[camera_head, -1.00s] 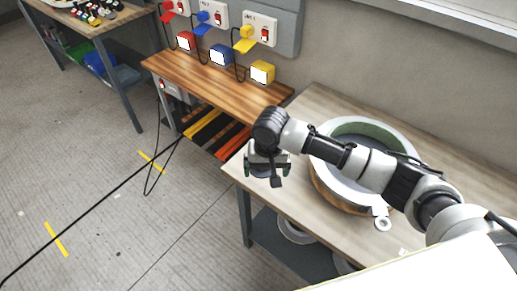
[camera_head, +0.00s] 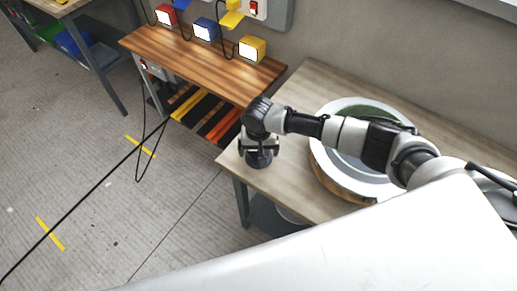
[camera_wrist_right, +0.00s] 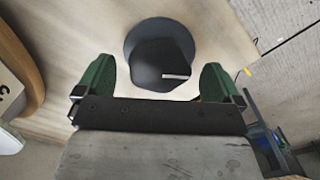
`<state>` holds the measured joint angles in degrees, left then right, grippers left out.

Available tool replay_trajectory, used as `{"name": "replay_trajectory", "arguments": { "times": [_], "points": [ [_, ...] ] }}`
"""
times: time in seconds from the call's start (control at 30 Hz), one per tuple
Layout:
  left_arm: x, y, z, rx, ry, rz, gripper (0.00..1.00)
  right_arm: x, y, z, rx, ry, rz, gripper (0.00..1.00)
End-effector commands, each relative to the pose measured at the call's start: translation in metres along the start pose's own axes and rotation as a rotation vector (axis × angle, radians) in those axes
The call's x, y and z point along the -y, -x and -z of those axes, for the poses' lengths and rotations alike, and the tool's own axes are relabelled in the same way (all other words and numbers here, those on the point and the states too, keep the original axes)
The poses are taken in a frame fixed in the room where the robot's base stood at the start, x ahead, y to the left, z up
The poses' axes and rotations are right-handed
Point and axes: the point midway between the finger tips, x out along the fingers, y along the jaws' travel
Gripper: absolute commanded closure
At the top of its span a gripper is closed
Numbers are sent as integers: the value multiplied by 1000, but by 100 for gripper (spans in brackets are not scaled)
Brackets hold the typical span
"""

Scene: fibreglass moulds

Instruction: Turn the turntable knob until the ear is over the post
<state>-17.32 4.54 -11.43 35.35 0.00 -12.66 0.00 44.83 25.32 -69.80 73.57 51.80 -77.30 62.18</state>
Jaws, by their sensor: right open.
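The turntable knob (camera_wrist_right: 163,62) is a dark, many-sided cap with a white mark, on a round grey base; it also shows under my wrist in the head view (camera_head: 258,161). My right gripper (camera_wrist_right: 157,66) is open, its green fingers apart on either side of the knob with gaps showing. In the head view my right gripper (camera_head: 259,149) points down at the table's left end. The round mould (camera_head: 322,165), with a pale rim, green inside and wooden side, is partly behind my right arm. The ear and the post are not visible now. My left gripper is not in view.
The mould stands on a wooden table (camera_head: 290,108). A second bench (camera_head: 185,58) with red, blue and yellow boxes stands at upper left. A black cable (camera_head: 100,182) crosses the floor. My white body hides the table's front right.

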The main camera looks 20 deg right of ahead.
Motion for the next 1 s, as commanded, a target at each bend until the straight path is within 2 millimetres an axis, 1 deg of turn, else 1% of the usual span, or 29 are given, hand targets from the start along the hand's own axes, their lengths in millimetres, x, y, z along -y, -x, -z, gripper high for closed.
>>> {"name": "replay_trajectory", "arguments": {
  "times": [0.03, 0.13, 0.27, 0.37, 0.4, 0.53, 0.7, 0.73, 1.0],
  "points": [
    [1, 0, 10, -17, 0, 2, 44, 0, -4, 0, 0, 0, 0, 3],
    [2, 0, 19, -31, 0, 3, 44, 0, -8, 0, 0, -1, 0, 3],
    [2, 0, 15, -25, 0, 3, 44, 0, -9, 0, -1, 0, 1, 3],
    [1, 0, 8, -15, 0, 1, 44, 0, -9, 0, -1, 0, 1, 3],
    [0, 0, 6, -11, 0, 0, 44, 0, -9, 0, -1, 0, 1, 5],
    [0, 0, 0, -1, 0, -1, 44, 0, -9, 0, -1, 0, 1, 25],
    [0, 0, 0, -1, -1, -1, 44, 0, -9, 0, -1, 0, 1, 51],
    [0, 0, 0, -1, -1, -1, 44, 0, -9, 0, -1, 0, 1, 52],
    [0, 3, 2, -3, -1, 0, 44, 0, -8, 0, 1, 32, 1, 52]
  ]
}}
